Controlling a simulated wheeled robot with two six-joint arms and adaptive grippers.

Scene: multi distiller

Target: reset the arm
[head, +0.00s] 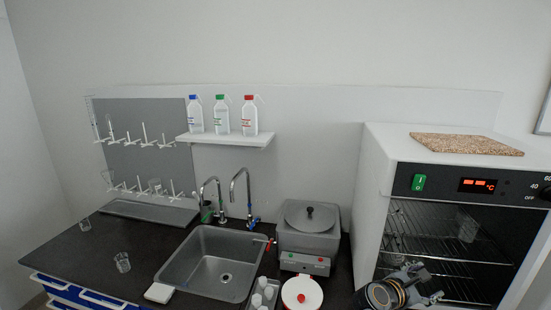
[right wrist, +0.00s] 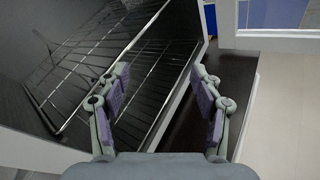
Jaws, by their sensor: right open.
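My right gripper (head: 428,285) is in front of the oven's lower part at the bottom right of the head view. In the right wrist view its two padded fingers (right wrist: 158,98) are spread apart with nothing between them. The oven (head: 374,205) has its wire racks (head: 440,258) showing behind the gripper, and the racks also show in the right wrist view (right wrist: 95,65). A clear glass (head: 467,228) stands inside on a rack. My left gripper is not in the head view.
A sink (head: 190,268) with two taps, a grey lidded bath (head: 310,243) and a white round device with a red knob (head: 302,294) occupy the counter. Glass beakers (head: 122,262) stand at left. A shelf (head: 225,139) holds three bottles. A cork mat (head: 466,144) lies on the oven.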

